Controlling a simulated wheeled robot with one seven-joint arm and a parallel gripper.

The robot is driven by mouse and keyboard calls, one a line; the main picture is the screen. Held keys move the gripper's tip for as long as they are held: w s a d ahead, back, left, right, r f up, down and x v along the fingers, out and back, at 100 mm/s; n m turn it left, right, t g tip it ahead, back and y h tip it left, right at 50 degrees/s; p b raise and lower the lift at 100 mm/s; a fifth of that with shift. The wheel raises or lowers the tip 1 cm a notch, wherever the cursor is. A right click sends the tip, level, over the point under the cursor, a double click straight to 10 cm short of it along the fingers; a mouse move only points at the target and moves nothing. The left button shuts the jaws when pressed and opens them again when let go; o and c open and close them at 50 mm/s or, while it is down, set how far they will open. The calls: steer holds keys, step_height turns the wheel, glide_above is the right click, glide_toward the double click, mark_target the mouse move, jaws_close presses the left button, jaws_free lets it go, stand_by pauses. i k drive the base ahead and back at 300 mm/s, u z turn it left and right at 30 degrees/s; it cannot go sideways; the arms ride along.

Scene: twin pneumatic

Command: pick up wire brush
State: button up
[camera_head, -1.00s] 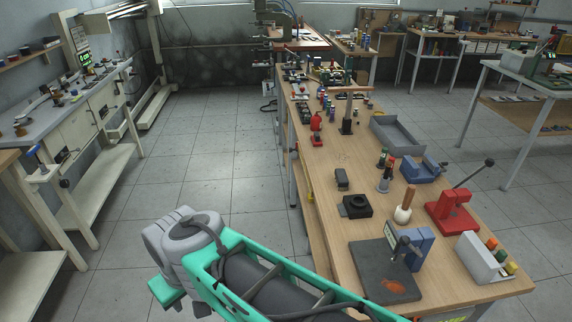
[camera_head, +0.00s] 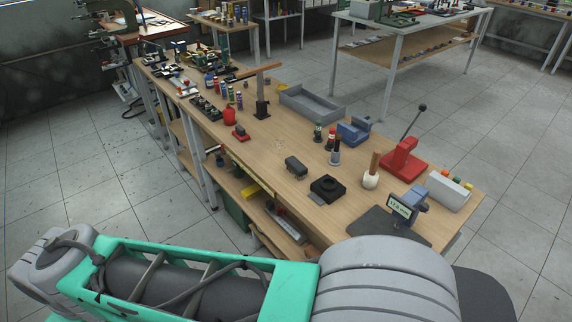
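I cannot pick out a wire brush with certainty. A small dark block (camera_head: 296,167), perhaps a brush, lies on the wooden workbench (camera_head: 265,180) near its left edge. A white-based tool with an upright brown handle (camera_head: 371,175) stands farther right; its kind is unclear. My green and grey arm crosses the bottom of the view in front of the bench. My gripper is out of view.
A grey tray (camera_head: 312,103) lies behind. Open floor (camera_head: 100,180) is at left.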

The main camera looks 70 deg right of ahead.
mark_target(295, 167)
steer(key=z, duration=0.6)
steer(key=i, duration=0.75)
steer(key=z, duration=1.35)
steer(key=i, duration=0.5)
steer(key=z, duration=0.45)
